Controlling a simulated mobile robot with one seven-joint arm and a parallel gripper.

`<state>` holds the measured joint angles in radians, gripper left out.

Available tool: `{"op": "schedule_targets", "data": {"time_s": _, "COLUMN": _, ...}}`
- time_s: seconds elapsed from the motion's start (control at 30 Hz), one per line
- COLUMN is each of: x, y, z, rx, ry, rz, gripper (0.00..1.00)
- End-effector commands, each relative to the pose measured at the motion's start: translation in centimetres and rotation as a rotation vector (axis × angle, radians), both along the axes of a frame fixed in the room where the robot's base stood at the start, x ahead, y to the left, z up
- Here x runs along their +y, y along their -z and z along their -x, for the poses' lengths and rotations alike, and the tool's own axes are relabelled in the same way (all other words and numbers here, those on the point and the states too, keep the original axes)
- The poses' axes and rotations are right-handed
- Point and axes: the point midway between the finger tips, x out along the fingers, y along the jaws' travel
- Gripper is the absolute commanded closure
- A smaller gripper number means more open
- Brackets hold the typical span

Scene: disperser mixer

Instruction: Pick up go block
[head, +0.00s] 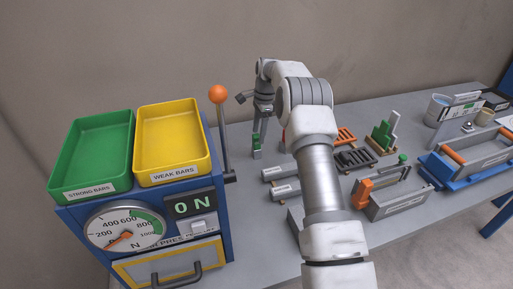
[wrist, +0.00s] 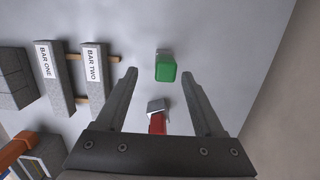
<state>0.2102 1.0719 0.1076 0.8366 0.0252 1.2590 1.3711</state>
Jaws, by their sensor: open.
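A small green block (wrist: 166,67) with a grey part behind it stands on the grey table; no lettering on it can be read. It also shows in the head view (head: 257,143), behind the blue press. A red block (wrist: 157,124) with a grey part stands near it, partly hidden by my gripper's body. My gripper (wrist: 159,75) is open and empty, pointing down toward the table. In the wrist view the green block appears between and slightly beyond the fingertips, the red block between the fingers nearer the palm. The gripper does not appear to touch either.
Bars labelled BAR ONE (wrist: 48,75) and BAR TWO (wrist: 93,72) lie on rails to the left in the wrist view. The blue press with green (head: 92,150) and yellow (head: 172,140) trays and an orange-knobbed lever (head: 219,95) stands left. Several fixtures crowd the table's right.

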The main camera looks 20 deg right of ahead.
Motion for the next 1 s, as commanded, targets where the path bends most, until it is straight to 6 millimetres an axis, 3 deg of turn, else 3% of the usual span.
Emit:
{"op": "schedule_targets", "data": {"time_s": 0.4, "x": 0.7, "y": 4.8, "z": -0.7, "rx": 0.001, "ry": 0.0, "rz": -0.001, "gripper": 0.3}}
{"op": "schedule_targets", "data": {"time_s": 0.63, "x": 0.7, "y": 5.0, "z": -0.7, "rx": -0.001, "ry": -0.001, "rz": 0.0, "gripper": 0.3}}
{"op": "schedule_targets", "data": {"time_s": 1.0, "x": 0.7, "y": 5.0, "z": -0.7, "rx": -0.001, "ry": -0.001, "rz": 0.0, "gripper": 0.95}}
